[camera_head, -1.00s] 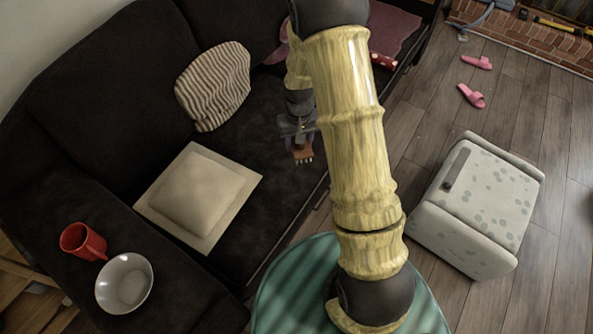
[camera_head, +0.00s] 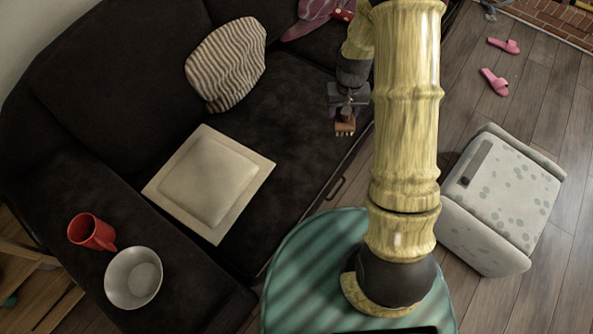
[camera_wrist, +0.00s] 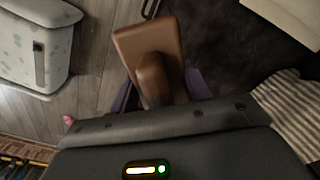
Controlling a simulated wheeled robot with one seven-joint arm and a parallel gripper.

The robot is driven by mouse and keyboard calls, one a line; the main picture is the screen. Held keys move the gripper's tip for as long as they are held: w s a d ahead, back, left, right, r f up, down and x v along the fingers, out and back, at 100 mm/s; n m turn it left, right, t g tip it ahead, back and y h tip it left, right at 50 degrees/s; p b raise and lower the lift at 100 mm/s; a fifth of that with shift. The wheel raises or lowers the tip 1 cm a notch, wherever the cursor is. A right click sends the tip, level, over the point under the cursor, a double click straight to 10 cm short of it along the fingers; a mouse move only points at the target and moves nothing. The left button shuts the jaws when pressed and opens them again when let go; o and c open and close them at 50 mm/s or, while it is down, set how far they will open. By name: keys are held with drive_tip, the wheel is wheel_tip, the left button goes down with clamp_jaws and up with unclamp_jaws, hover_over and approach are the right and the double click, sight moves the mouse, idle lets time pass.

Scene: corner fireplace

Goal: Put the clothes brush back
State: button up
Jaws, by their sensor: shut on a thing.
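The clothes brush (camera_head: 345,127) is a small brown block with pale bristle tips showing at its lower edge in the head view. My gripper (camera_head: 347,108) is shut on it and holds it over the front part of the dark sofa seat. In the wrist view the brush (camera_wrist: 148,45) shows as a brown wooden board with a raised rounded grip. The purplish gripper fingers (camera_wrist: 160,90) lie on either side of that grip, partly hidden behind it and the wrist housing.
The dark sofa (camera_head: 300,110) holds a striped cushion (camera_head: 226,65), a pale square cushion (camera_head: 210,182), a red mug (camera_head: 91,232) and a white bowl (camera_head: 133,278). A spotted pale ottoman (camera_head: 510,205) stands right on the wood floor. Two pink slippers (camera_head: 495,82) lie beyond it.

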drive_tip(key=s+a+f+n+b, duration=0.4)
drive_tip(key=a+f+b, duration=0.9)
drive_tip(key=b, duration=0.6)
wheel_tip(320, 180, down, 2)
drive_tip(key=shift+s+a+n+b, duration=0.15)
drive_tip(key=shift+a+n+b, duration=0.2)
drive_tip(key=shift+n, duration=0.55)
drive_tip(key=shift+d, duration=0.1)
drive_tip(key=b, duration=0.2)
hover_over(296, 172)
drive_tip(key=shift+f, duration=2.5)
drive_tip(key=shift+f, duration=0.1)
drive_tip(key=shift+f+b, duration=1.3)
drive_tip(key=shift+f, duration=1.1)
drive_tip(key=shift+f, duration=0.1)
